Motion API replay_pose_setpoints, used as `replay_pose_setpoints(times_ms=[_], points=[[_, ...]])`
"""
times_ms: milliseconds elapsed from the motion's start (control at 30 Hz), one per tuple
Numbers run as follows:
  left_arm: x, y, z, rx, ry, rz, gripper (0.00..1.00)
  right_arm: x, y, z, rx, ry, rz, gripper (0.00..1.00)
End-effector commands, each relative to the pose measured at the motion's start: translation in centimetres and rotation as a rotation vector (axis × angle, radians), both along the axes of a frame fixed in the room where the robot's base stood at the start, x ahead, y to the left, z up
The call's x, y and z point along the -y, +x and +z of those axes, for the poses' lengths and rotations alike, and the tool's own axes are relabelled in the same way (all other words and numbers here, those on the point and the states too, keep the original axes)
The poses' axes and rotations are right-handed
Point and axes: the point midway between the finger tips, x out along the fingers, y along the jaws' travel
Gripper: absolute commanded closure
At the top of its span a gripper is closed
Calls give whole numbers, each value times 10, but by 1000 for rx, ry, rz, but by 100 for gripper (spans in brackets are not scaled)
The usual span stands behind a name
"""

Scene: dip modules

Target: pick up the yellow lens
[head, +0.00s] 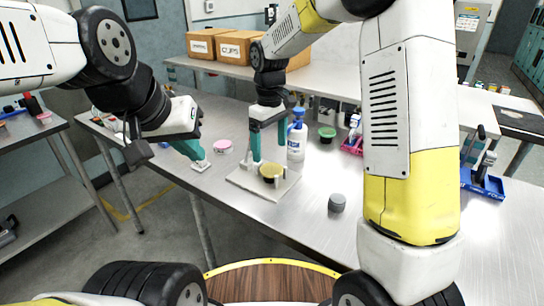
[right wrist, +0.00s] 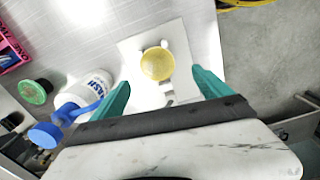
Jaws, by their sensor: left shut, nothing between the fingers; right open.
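The yellow lens (head: 271,171) is a small round disc on a white holder, which sits on a pale square plate (head: 250,186) on the metal table. In the right wrist view the lens (right wrist: 157,64) lies ahead of my fingertips, between their lines. My right gripper (head: 269,158) is open, pointing down at the lens; its fingers (right wrist: 160,82) are apart with nothing between them. I cannot tell the exact gap to the lens. My left gripper (head: 198,160) is shut and empty, left of the plate, near the table's front edge.
A white bottle with a blue top (head: 296,142) stands close behind the right gripper. A pink disc (head: 223,147), a green jar (head: 327,134) and a grey disc (head: 337,202) lie around the plate. A pink tray (head: 352,147) and a blue tray (head: 482,184) are further right.

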Motion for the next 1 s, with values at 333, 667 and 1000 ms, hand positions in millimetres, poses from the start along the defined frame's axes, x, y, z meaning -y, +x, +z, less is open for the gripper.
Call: replay_pose_setpoints(times_ms=[333, 667, 1000], points=[[0, 0, 0, 0, 0, 0, 100, 6, 2, -47, -3, -1, -2, 11], [0, 0, 0, 0, 0, 0, 100, 5, 2, -65, 0, 0, -3, 11], [0, 0, 0, 0, 0, 0, 100, 5, 2, -65, 0, 0, -2, 61]])
